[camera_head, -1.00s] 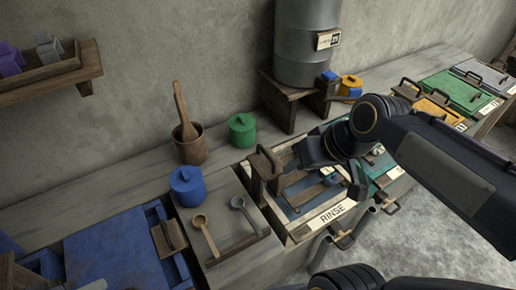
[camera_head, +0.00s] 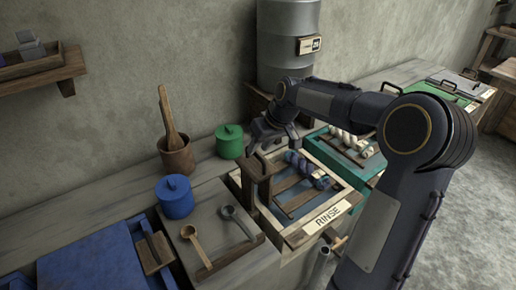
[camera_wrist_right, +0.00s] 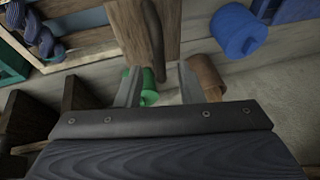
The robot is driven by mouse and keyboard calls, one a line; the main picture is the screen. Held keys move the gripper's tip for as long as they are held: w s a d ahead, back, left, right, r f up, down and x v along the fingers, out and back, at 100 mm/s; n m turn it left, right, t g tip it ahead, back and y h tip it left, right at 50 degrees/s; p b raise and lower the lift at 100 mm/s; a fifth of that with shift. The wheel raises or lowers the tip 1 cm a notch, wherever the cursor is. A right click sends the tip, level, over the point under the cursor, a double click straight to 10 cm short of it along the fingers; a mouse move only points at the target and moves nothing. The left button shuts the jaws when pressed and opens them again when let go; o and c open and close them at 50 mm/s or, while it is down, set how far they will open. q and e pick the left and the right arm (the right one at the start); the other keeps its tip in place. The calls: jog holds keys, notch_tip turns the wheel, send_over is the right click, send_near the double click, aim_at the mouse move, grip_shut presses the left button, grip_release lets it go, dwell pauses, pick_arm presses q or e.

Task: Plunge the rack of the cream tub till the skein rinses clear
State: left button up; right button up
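The cream tub (camera_head: 318,224), marked RINSE, holds dark water and a slatted wooden rack (camera_head: 298,197). The rack's upright wooden handle (camera_head: 257,170) stands at the tub's left side. My right gripper (camera_head: 272,142) is open and empty, just behind the handle. In the right wrist view its two fingers (camera_wrist_right: 158,88) are apart, with brown wood beyond their tips. My left gripper is out of view.
A green lidded pot (camera_head: 230,141), a mortar with pestle (camera_head: 176,157) and a blue pot (camera_head: 175,197) stand left of the tub. Ladles (camera_head: 194,243) lie in front. A green tub (camera_head: 323,146) with another skein adjoins on the right. A metal drum (camera_head: 286,45) stands behind.

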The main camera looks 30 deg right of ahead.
jog(key=shift+w+a+f, duration=0.1)
jog(key=shift+w+f, duration=0.15)
jog(key=shift+f, duration=0.35)
grip_shut()
